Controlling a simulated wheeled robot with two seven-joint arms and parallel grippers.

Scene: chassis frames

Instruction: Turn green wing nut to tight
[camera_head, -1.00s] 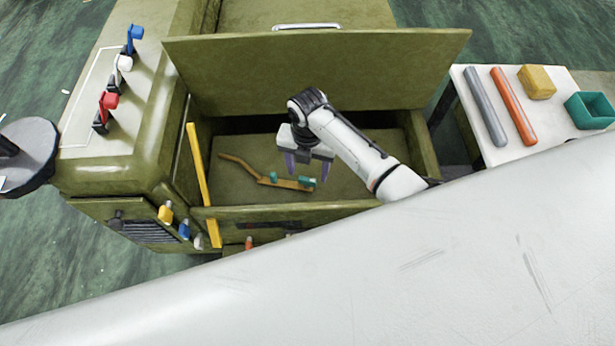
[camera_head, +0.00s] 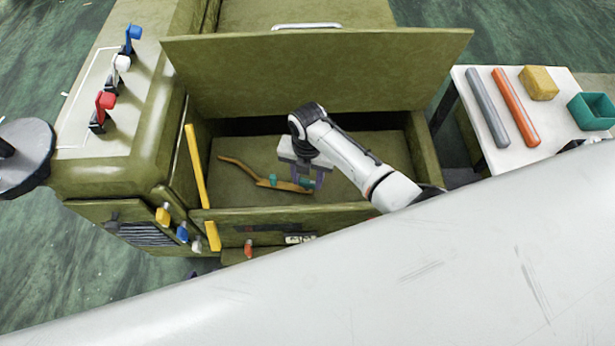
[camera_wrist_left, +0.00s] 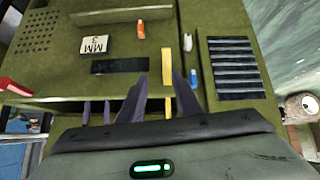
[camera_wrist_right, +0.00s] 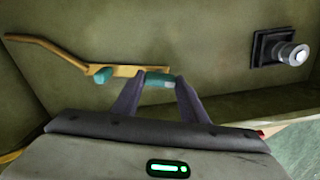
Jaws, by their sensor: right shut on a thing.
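A bent orange-brown bar (camera_head: 240,164) lies in the open bay and carries two green pieces. One green piece (camera_head: 273,179) stands free; it also shows in the right wrist view (camera_wrist_right: 102,76). My right gripper (camera_head: 308,180) is shut on the other green piece, the wing nut (camera_wrist_right: 158,80), at the bar's right end. Its two fingers press on either side of the nut. How tight the nut is cannot be seen.
A raised green lid (camera_head: 315,75) stands behind the bay. A yellow strip (camera_head: 196,165) lines its left side. Colored levers (camera_head: 104,102) stand on the left top. A white side table (camera_head: 560,120) at right holds two rods, a yellow block and a teal bin (camera_head: 592,111).

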